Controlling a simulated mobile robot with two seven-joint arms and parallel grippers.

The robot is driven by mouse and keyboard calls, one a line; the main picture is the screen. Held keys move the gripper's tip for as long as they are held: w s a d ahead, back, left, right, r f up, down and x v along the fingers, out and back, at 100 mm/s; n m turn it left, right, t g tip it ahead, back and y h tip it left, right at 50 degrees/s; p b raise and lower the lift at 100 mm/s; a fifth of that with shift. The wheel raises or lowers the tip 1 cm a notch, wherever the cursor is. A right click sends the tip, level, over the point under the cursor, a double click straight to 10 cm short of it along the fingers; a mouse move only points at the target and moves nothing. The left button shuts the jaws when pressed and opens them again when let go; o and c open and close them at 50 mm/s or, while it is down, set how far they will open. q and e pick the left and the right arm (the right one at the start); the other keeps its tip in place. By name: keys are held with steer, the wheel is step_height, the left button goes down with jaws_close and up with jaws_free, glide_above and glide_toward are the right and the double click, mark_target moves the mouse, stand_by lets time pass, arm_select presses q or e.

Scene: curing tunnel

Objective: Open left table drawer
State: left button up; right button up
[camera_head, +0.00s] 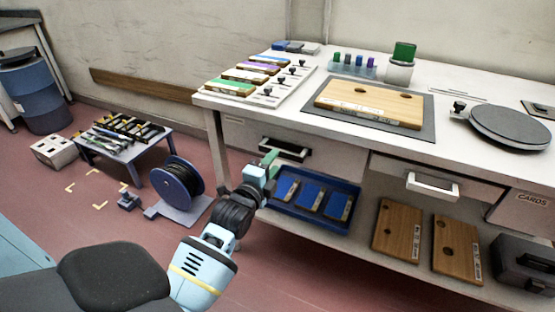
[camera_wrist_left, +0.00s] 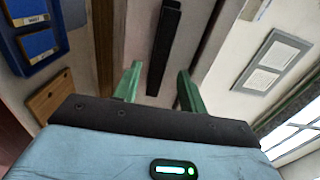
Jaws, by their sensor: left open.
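The left table drawer (camera_head: 240,132) is a pale front under the white worktop, with a black handle (camera_head: 291,149). It looks shut. My left gripper (camera_head: 269,161) is at the handle's left end in the head view and partly covers the drawer front. In the left wrist view its green fingers (camera_wrist_left: 158,78) are apart and empty. The long black handle (camera_wrist_left: 164,48) shows ahead, between and beyond the fingertips; I cannot tell whether they touch it. My right gripper is not in view.
A right drawer (camera_head: 432,186) has a white handle. Below the left drawer, a blue tray (camera_head: 311,219) holds several blue packets on the lower shelf. Wooden boards (camera_head: 396,231) stand beside it. A cable reel (camera_head: 177,180) stands on the floor left of the table.

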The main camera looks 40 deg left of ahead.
arm_select(q)
steer(key=shift+x, duration=1.65)
jaws_close()
